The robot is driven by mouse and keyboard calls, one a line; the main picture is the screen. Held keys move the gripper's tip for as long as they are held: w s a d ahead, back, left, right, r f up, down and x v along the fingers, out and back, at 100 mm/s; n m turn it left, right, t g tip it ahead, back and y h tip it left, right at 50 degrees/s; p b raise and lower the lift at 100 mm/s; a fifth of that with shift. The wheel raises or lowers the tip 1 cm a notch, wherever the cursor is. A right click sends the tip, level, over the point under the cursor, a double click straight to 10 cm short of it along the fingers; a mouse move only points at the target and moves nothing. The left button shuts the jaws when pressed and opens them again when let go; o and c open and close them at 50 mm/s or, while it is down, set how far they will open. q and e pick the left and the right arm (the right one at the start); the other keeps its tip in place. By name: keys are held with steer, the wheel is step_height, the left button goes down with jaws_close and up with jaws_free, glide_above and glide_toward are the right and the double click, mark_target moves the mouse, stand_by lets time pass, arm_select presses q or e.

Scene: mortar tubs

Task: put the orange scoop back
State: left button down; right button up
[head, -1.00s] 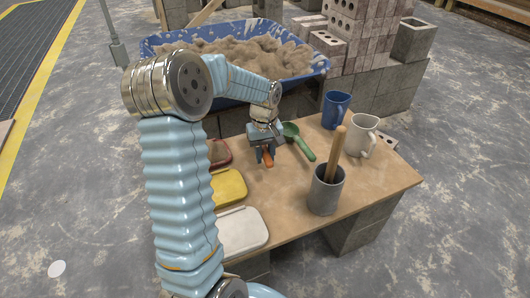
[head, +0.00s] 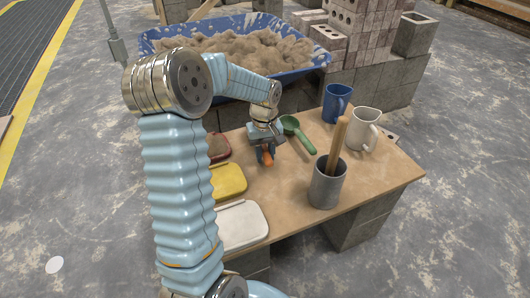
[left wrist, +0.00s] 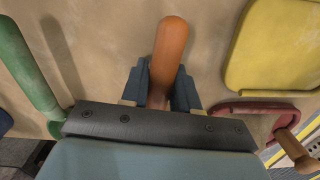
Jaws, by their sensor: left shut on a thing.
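The orange scoop (head: 267,160) is on the wooden table, and only its orange handle shows in the head view. In the left wrist view the orange handle (left wrist: 170,45) points away between my fingers; the rest of the scoop is hidden behind the gripper body. My left gripper (head: 264,153) is shut on this handle, with a dark blue finger on each side (left wrist: 160,84). It is low over the table, between the red container and the green scoop. Whether the scoop touches the table, I cannot tell. My right gripper is not in view.
A green scoop (head: 304,142) lies close to the right. Red (head: 221,154), yellow (head: 229,183) and white (head: 242,226) containers line the left. A grey cup (head: 325,189) with a wooden rod, a blue mug (head: 334,112) and a white mug (head: 359,137) stand right. A blue sand-filled tub (head: 318,68) is behind.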

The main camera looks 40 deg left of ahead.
arm_select(q)
steer(key=shift+f, duration=0.3)
steer(key=c, duration=0.8)
jaws_free()
steer(key=r, duration=0.4)
steer(key=r+p, duration=0.1)
steer(key=r, duration=0.4)
steer(key=r+p, duration=0.1)
steer(key=r, duration=0.3)
steer(key=shift+w+a+r, duration=0.2)
steer(key=shift+a+r, duration=0.1)
steer(key=shift+r, duration=0.1)
